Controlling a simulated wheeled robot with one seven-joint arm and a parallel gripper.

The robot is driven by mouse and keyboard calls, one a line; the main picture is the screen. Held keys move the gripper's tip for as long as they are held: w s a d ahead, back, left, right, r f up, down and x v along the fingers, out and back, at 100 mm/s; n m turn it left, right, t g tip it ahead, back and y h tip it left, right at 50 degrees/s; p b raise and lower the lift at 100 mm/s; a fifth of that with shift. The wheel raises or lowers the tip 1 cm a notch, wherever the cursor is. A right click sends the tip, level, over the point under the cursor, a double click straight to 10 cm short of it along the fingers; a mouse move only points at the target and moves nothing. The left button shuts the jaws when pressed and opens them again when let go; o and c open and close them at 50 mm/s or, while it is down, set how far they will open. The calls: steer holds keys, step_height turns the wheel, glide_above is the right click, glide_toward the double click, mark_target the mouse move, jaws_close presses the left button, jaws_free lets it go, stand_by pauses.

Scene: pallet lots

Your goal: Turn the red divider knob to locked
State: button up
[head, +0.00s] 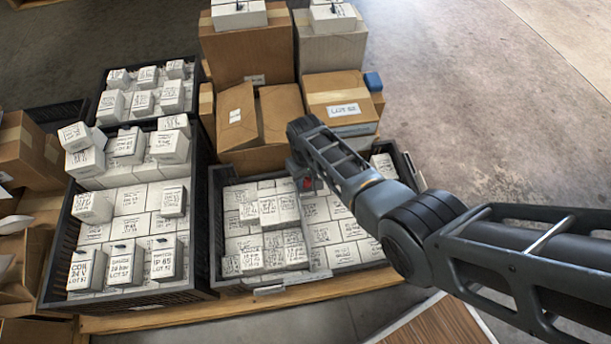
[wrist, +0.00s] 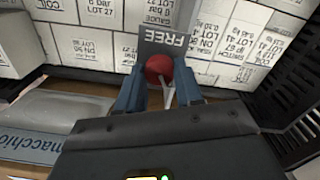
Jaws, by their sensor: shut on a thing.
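The red divider knob (wrist: 158,67) is a round ball on a grey plate (wrist: 163,42) marked FREE in the wrist view. A thin pale pointer (wrist: 168,92) shows just below it. The fingers of my gripper (wrist: 160,82) are on both sides of the knob and shut on it. In the head view my gripper (head: 304,172) reaches down to the crate's divider, and a bit of the red knob (head: 308,183) shows. Any other marking on the plate is hidden or out of view.
The divider stands in a black crate (head: 218,235) full of white labelled boxes. Another black crate (head: 62,250) of white boxes stands to the left. Cardboard cartons (head: 245,50) are stacked behind. Open floor (head: 480,100) lies to the right.

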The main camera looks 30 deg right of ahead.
mark_target(306, 180)
steer(key=shift+m, duration=0.8)
steer(key=o, duration=1)
steer(key=shift+o, duration=0.2)
steer(key=shift+r, duration=0.1)
step_height(306, 180, up, 8)
steer(key=p, duration=0.4)
steer(key=shift+f, duration=0.2)
